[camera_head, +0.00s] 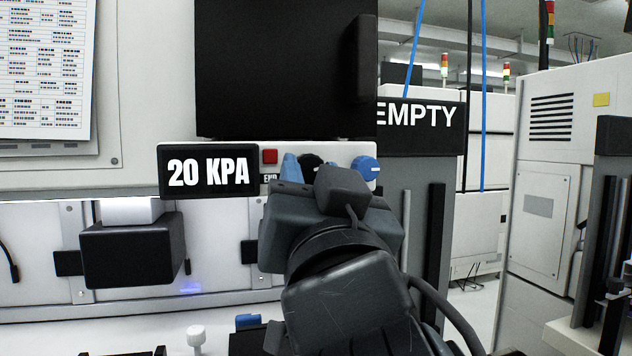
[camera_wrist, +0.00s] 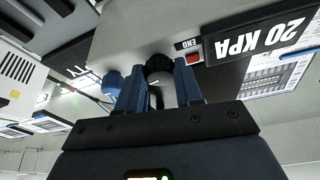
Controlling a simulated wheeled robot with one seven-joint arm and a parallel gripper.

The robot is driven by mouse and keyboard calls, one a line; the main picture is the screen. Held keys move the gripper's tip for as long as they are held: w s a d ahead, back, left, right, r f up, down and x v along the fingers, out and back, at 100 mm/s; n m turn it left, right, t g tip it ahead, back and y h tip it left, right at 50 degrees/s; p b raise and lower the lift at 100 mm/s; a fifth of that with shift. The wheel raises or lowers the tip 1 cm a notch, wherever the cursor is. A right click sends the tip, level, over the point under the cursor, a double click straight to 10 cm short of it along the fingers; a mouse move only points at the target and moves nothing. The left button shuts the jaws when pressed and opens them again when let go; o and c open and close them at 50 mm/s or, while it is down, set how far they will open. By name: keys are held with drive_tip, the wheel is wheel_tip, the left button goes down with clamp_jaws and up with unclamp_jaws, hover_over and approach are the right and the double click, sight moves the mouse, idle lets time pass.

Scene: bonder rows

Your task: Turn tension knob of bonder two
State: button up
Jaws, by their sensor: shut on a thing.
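The machine's front strip carries a black knob (camera_head: 312,161), mostly hidden behind my arm in the head view. In the wrist view, which is turned over, the black knob (camera_wrist: 158,66) sits between the two blue fingers of my gripper (camera_wrist: 161,84). The fingers are shut on it. A blue knob (camera_head: 365,169) with a light mark is just right of it in the head view; in the wrist view the blue knob (camera_wrist: 112,83) is beside the left finger. No label naming either knob as tension is readable, and no bonder number shows.
A sign reading "20 KPA" (camera_head: 209,172) and a red button (camera_head: 270,156) are left of the knobs. A dark screen (camera_head: 275,70) is above. A sign reading "EMPTY" (camera_head: 420,127) is at the right. A black box (camera_head: 133,252) juts out below left.

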drive_tip(key=m+h+b, duration=0.1)
drive_tip(key=m, duration=0.1)
drive_tip(key=m+h, duration=0.1)
drive_tip(key=m, duration=0.2)
drive_tip(key=shift+s+a+h+b, duration=0.1)
drive_tip(key=shift+a+h+b, duration=0.1)
drive_tip(key=shift+h+b, duration=0.15)
drive_tip(key=m+h+b, duration=0.1)
drive_tip(key=m, duration=0.1)
drive_tip(key=m+g+h+b, duration=0.1)
drive_tip(key=m, duration=0.2)
drive_tip(key=m+g+h+b, duration=0.1)
drive_tip(key=m+b, duration=0.1)
drive_tip(key=m, duration=0.2)
drive_tip(key=shift+a+r, duration=0.1)
drive_tip(key=shift+r, duration=0.05)
drive_tip(key=shift+r+m+g+h+b, duration=0.15)
drive_tip(key=shift+m+g+b, duration=0.3)
drive_tip(key=shift+m, duration=0.6)
drive_tip(key=shift+m+g+h+b, duration=0.2)
drive_tip(key=shift+m+g+b, duration=0.2)
drive_tip(key=shift+m, duration=0.65)
drive_tip(key=o, duration=1)
drive_tip(key=shift+o, duration=0.2)
drive_tip(key=shift+s, duration=0.15)
